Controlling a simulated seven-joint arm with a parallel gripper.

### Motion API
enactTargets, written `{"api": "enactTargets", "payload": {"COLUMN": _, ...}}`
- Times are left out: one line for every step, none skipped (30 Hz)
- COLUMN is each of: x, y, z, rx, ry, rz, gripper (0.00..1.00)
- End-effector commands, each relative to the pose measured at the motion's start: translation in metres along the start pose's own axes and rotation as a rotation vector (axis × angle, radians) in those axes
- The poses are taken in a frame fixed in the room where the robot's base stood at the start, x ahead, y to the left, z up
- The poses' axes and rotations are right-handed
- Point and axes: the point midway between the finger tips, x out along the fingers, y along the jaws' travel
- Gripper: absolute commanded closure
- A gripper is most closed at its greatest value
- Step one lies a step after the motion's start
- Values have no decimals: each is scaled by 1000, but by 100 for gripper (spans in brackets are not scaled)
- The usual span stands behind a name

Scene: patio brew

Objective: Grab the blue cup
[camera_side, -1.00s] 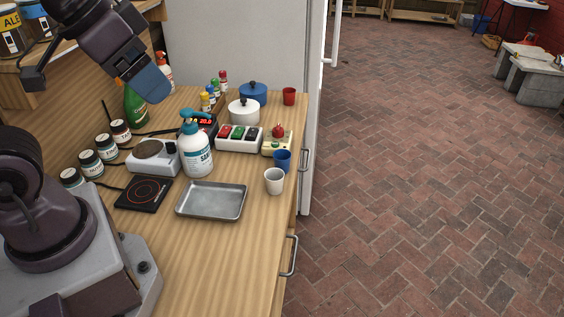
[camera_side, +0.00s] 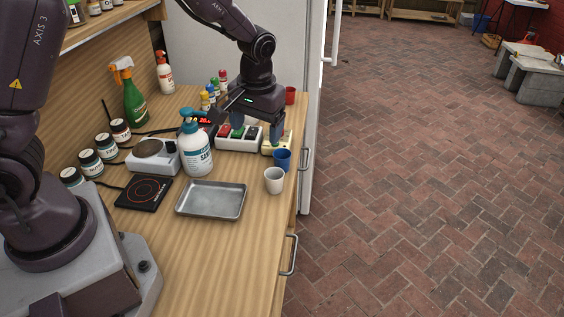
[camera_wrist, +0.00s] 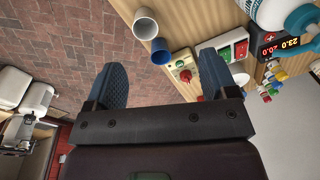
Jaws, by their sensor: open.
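The blue cup (camera_side: 282,160) stands upright near the counter's right edge, behind the white cup (camera_side: 274,181). My gripper (camera_side: 256,134) is open and points down above the emergency-stop box and switch box, behind and a little left of the blue cup, and apart from it. In the wrist view the blue cup (camera_wrist: 160,52) shows beyond the two blue fingers (camera_wrist: 167,84), near the top, beside the white cup (camera_wrist: 145,24). Nothing is between the fingers that I can see as held.
A switch box (camera_side: 233,144) and a yellow box with a red button (camera_wrist: 185,74) sit beside the blue cup. A red cup (camera_side: 290,95) stands farther back. A sanitizer bottle (camera_side: 196,153) and a metal tray (camera_side: 211,200) are left of the cups. The front counter is clear.

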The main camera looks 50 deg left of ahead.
Motion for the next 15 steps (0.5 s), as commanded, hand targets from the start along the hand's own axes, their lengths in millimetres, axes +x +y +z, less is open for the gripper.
{"api": "enactTargets", "payload": {"x": 19, "y": 3, "z": -12, "rx": -49, "ry": 4, "rz": -27, "gripper": 21}}
{"api": "enactTargets", "payload": {"x": 28, "y": 4, "z": -19, "rx": -83, "ry": 13, "rz": -38, "gripper": 21}}
{"api": "enactTargets", "payload": {"x": 38, "y": 6, "z": -28, "rx": -127, "ry": 26, "rz": -50, "gripper": 21}}
{"api": "enactTargets", "payload": {"x": 45, "y": 7, "z": -35, "rx": -161, "ry": 40, "rz": -57, "gripper": 21}}
{"api": "enactTargets", "payload": {"x": 51, "y": 9, "z": -42, "rx": -196, "ry": 54, "rz": -61, "gripper": 21}}
{"api": "enactTargets", "payload": {"x": 57, "y": 11, "z": -52, "rx": -246, "ry": 78, "rz": -63, "gripper": 21}}
{"api": "enactTargets", "payload": {"x": 59, "y": 12, "z": -61, "rx": -291, "ry": 103, "rz": -57, "gripper": 21}}
{"api": "enactTargets", "payload": {"x": 58, "y": 14, "z": -69, "rx": -331, "ry": 125, "rz": -46, "gripper": 21}}
{"api": "enactTargets", "payload": {"x": 51, "y": 18, "z": -78, "rx": -377, "ry": 155, "rz": -23, "gripper": 21}}
{"api": "enactTargets", "payload": {"x": 48, "y": 19, "z": -82, "rx": -405, "ry": 168, "rz": -10, "gripper": 21}}
{"api": "enactTargets", "payload": {"x": 47, "y": 20, "z": -83, "rx": -429, "ry": 174, "rz": -3, "gripper": 21}}
{"api": "enactTargets", "payload": {"x": 48, "y": 21, "z": -84, "rx": -456, "ry": 177, "rz": 3, "gripper": 21}}
{"api": "enactTargets", "payload": {"x": 48, "y": 21, "z": -84, "rx": -472, "ry": 179, "rz": 5, "gripper": 21}}
{"api": "enactTargets", "payload": {"x": 50, "y": 21, "z": -84, "rx": -483, "ry": 180, "rz": 7, "gripper": 21}}
{"api": "enactTargets", "payload": {"x": 52, "y": 20, "z": -84, "rx": -494, "ry": 180, "rz": 8, "gripper": 21}}
